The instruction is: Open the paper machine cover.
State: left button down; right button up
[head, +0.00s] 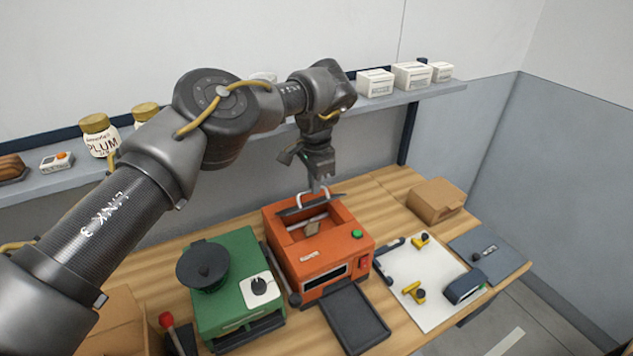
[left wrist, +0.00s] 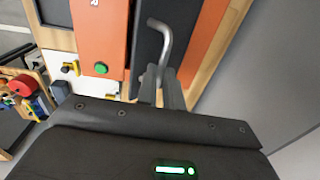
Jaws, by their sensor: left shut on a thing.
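The orange machine (head: 318,262) stands on the wooden table, with a green button and a dark front slot. Its dark cover (head: 312,204) is tilted up toward the back, and the open top shows a pale roll (head: 307,227) inside. My left gripper (head: 317,187) is shut on the cover's metal handle (head: 303,199). In the left wrist view the fingers (left wrist: 161,90) close around one end of the bent handle (left wrist: 167,40), beside the dark cover (left wrist: 147,38) and the orange body (left wrist: 98,40). My right gripper is not in view.
A green machine (head: 238,285) with a black round top stands close on the left. A dark tray (head: 355,319) lies in front. A white mat (head: 420,280) with yellow tools lies right. A wall shelf (head: 392,100) with boxes and jars runs behind my left arm.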

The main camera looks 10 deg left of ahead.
pick_arm(q)
jog(key=shift+a+f, duration=0.2)
jog(key=shift+f, duration=0.1)
